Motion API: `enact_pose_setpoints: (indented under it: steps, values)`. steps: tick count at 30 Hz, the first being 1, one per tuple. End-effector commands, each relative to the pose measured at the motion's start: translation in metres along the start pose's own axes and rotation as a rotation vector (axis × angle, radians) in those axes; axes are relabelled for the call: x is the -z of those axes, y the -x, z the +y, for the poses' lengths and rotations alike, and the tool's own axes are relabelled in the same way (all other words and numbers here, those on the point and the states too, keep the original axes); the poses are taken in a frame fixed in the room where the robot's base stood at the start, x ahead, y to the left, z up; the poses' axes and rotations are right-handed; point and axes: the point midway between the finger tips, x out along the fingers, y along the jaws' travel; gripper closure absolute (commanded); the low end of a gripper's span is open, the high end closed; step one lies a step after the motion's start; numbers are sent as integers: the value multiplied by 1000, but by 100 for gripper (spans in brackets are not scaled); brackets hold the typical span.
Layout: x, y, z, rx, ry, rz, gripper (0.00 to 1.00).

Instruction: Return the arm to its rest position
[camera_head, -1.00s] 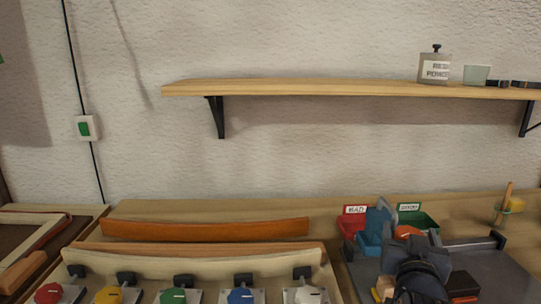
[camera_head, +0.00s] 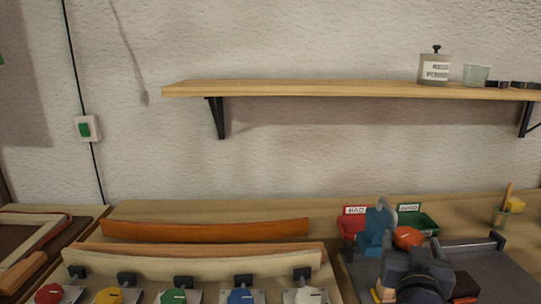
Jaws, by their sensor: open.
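My gripper (camera_head: 416,262) shows at the lower right as a dark grey and black shape, cut off by the bottom edge of the picture. It is open, and nothing shows held in it. It hangs over the dark mat (camera_head: 482,262) in front of the small bins. My arm hides part of the mat and of the things behind it.
A red bin (camera_head: 352,225) and a green bin (camera_head: 425,222) stand behind, with blue and orange (camera_head: 407,238) shapes before them. Left are an orange-brown curved lath (camera_head: 205,229), a pale lath (camera_head: 190,263) and several coloured knobs. A wall shelf (camera_head: 340,89) runs above.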

Motion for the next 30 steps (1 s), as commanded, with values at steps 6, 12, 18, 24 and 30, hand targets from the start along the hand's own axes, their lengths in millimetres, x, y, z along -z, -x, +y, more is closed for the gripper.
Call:
enact_pose_setpoints:
  steps: [6,12,18,24,30]
  values:
    - [-2,-30,0,-1,0,-3,28]
    - [-1,-57,1,-1,-1,-2,28]
    - [4,-57,2,31,6,5,28]
    - [4,-57,2,78,7,5,28]
    - [5,-57,0,133,6,2,28]
